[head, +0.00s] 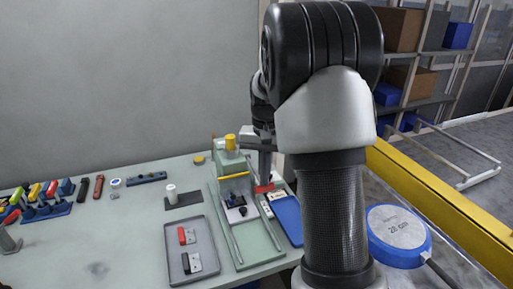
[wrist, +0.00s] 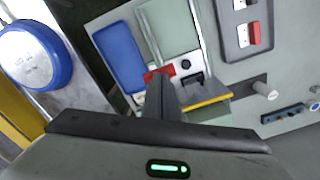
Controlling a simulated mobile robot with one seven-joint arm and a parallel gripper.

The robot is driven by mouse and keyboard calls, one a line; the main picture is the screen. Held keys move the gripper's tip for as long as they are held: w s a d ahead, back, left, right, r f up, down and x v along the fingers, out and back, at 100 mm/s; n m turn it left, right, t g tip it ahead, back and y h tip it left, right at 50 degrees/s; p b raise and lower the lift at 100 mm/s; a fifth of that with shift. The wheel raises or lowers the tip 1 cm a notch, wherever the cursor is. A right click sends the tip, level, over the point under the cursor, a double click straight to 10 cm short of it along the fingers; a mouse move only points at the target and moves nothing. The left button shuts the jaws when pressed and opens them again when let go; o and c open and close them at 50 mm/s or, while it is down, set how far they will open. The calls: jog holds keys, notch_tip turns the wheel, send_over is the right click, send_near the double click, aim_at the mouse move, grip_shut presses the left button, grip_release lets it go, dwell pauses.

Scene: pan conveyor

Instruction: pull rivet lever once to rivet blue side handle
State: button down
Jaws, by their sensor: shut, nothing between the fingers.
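The rivet machine (head: 228,160) is a pale green unit with a yellow cap and a yellow bar, at the back of a railed green base. A red lever grip (head: 264,188) is at its right side. My gripper (head: 265,176) points down with its fingers shut and empty, right at the red grip. In the wrist view, the shut fingertips (wrist: 160,80) overlap the red grip (wrist: 153,75); whether they touch cannot be told. A small dark part (head: 237,200) sits in the fixture under the yellow bar. I cannot tell whether it is the blue side handle.
A grey tray (head: 171,242) left of the machine holds a red and a black handle piece. A blue tray (head: 293,232) lies to its right. A white cylinder on a dark plate (head: 187,198) and several tools stand further left. A yellow rail (head: 425,205) borders the conveyor at right.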

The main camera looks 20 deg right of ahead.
notch_tip(320, 180, up, 20)
jog(key=s+p, duration=0.1)
jog(key=p, duration=1.3)
jog(key=shift+f, duration=0.2)
dwell(0.5)
